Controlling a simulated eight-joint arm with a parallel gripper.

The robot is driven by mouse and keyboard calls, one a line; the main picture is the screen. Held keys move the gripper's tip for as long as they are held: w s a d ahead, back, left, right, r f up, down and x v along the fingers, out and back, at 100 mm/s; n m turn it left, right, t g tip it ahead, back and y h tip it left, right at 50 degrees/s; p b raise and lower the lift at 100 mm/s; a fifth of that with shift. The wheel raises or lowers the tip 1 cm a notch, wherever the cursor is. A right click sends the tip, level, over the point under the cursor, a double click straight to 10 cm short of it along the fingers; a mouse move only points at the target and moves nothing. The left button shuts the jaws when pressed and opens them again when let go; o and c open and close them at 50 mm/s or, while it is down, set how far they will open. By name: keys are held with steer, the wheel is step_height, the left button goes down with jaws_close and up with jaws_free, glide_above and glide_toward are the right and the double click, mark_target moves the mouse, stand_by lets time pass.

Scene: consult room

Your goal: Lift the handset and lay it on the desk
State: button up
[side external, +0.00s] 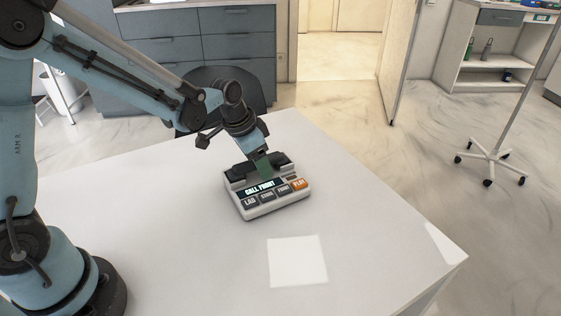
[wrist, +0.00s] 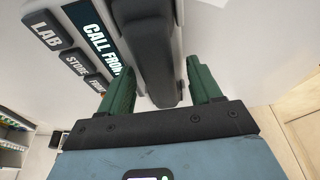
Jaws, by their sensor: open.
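The dark handset (side external: 238,173) lies in its cradle at the back of a white desk phone (side external: 262,208) with a "CALL FRONT" display and labelled buttons. The phone stands on the white desk (side external: 170,230). My gripper (side external: 263,167) points down at the handset's middle and hides part of it. In the wrist view, my gripper's two green fingers (wrist: 160,88) are open, one on each side of the handset (wrist: 155,50). I cannot tell whether either finger touches it. The display and the LAB, STORE and further buttons show at the upper left there.
A flat white square (side external: 297,261) lies on the desk in front of the phone. The desk is otherwise clear to the phone's left and right. A dark chair (side external: 228,82) stands behind the desk. A wheeled stand (side external: 492,158) is on the floor at right.

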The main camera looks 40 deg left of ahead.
steer(key=shift+c, duration=0.3)
steer(key=c, duration=1)
steer(key=shift+r, duration=0.1)
steer(key=shift+c, duration=0.3)
steer(key=shift+r, duration=0.5)
steer(key=r, duration=0.3)
steer(key=shift+s+d+r, duration=0.2)
steer(key=shift+d, duration=0.1)
steer(key=s+d+r, duration=0.6)
steer(key=d, duration=0.3)
steer(key=m+h, duration=0.1)
steer(key=m, duration=0.4)
glide_above(313, 247)
step_height(313, 247, down, 6)
steer(key=shift+g, duration=0.4)
steer(key=shift+s+a+f, duration=0.15)
steer(key=shift+f, duration=0.9)
steer(key=shift+s+a+f, duration=0.1)
steer(key=shift+s+f, duration=0.05)
steer(key=shift+f, duration=0.95)
steer(key=shift+s+a+f, duration=0.15)
steer(key=shift+f, duration=0.9)
steer(key=shift+f, duration=0.55)
